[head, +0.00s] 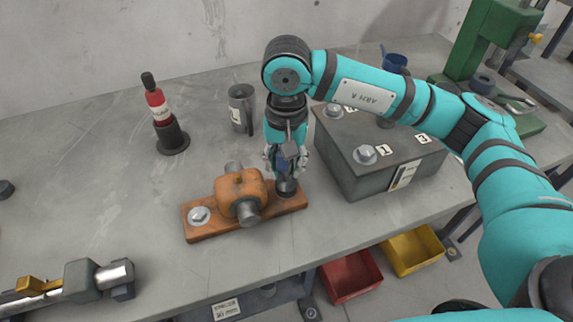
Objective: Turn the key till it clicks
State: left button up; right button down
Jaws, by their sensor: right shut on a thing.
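Below the fingers is a dark round knob-like part (286,187) at the base's right end. An orange housing (241,193) with grey metal stubs sits in the middle of the base. A silver bolt head (199,215) is at its left end. My left gripper is not in view.
A grey box (375,175) with bolts and numbered labels stands close right of the gripper. A metal cup (242,108) and a red bottle-like tool in a dark stand (172,138) are behind. A metal rod assembly (75,281) lies front left. The bench's left middle is clear.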

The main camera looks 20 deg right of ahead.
dwell(0.4)
jog(key=shift+m+b, duration=0.4)
jog(key=shift+m, duration=0.8)
jog(key=shift+f+m+b, duration=0.1)
jog(key=shift+m+b, duration=0.25)
jog(key=shift+m, duration=0.85)
